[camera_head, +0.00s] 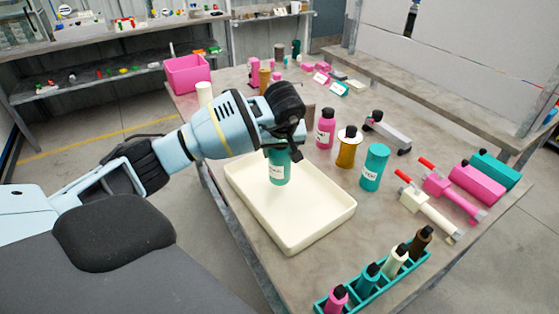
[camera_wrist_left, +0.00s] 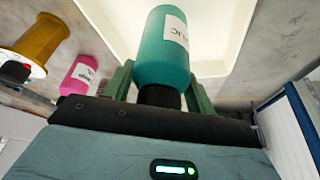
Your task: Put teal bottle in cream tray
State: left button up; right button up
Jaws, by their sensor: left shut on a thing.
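The teal bottle (camera_head: 280,168) has a white label and hangs upright from my left gripper (camera_head: 284,147), over the far part of the cream tray (camera_head: 298,241). In the left wrist view the bottle (camera_wrist_left: 165,50) has its black neck between the two fingers of my left gripper (camera_wrist_left: 160,88), which is shut on it. The tray (camera_wrist_left: 228,20) shows behind the bottle there, and its floor looks empty. I cannot tell whether the bottle's base touches the tray floor. My right gripper is not in view.
A pink bottle (camera_head: 325,128), an amber bottle (camera_head: 346,147) and a teal cylinder (camera_head: 374,167) stand right of the tray. A teal rack (camera_head: 378,284) of small bottles sits at the near edge. A pink bin (camera_head: 187,74) is at the far left corner.

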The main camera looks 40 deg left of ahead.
pick_arm(q)
notch_tip(320, 180, down, 3)
jog(key=shift+f, duration=0.2)
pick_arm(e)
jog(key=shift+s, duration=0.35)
pick_arm(q)
jog(key=shift+f, duration=0.2)
jog(key=o, duration=1.2)
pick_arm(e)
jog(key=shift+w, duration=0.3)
